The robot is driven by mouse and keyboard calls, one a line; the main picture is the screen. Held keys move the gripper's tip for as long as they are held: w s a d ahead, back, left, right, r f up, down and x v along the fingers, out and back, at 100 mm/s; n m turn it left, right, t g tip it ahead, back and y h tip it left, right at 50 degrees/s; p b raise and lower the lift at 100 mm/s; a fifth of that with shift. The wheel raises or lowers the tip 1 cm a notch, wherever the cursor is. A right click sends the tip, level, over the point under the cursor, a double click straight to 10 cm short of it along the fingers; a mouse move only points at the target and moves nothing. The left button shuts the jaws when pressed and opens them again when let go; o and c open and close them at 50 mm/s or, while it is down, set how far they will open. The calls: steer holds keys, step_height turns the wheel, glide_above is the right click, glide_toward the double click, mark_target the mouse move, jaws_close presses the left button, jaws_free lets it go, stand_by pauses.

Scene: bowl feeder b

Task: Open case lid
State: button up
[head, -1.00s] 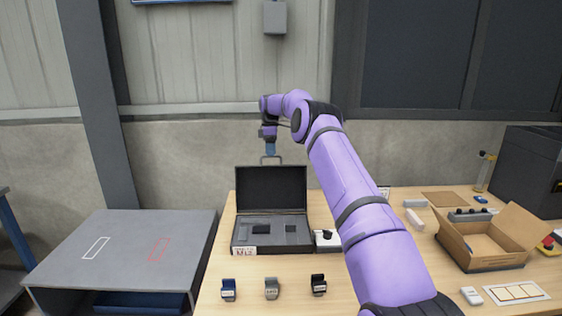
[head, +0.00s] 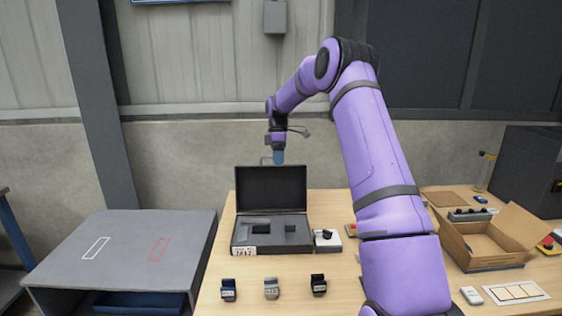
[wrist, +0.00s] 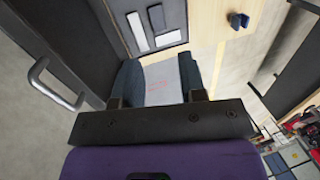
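The dark case (head: 240,240) stands on the table with its lid (head: 271,187) raised upright at the back. The tray inside shows several dark cutouts, and a white label is on the front left. The lid's metal handle (wrist: 55,85) is at the left in the wrist view; in the head view it shows at the lid's top edge, partly behind my gripper. My gripper (head: 279,160) points down at the top of the lid. In the wrist view its fingers (wrist: 160,82) are apart, with the handle outside them. A pale patch with faint red marks shows between the fingers; I cannot tell what it is.
Several small blocks (head: 271,288) line the table front. An open cardboard box (head: 480,255) is at the right. A grey shelf unit (head: 130,245) stands left of the table (head: 260,308).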

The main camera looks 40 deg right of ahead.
steer(key=shift+s+a+r, duration=0.1)
steer(key=shift+s+a, duration=0.2)
steer(key=shift+s, duration=0.45)
steer(key=shift+s+a+r, duration=0.1)
steer(key=shift+s+a, duration=0.15)
steer(key=shift+s, duration=0.5)
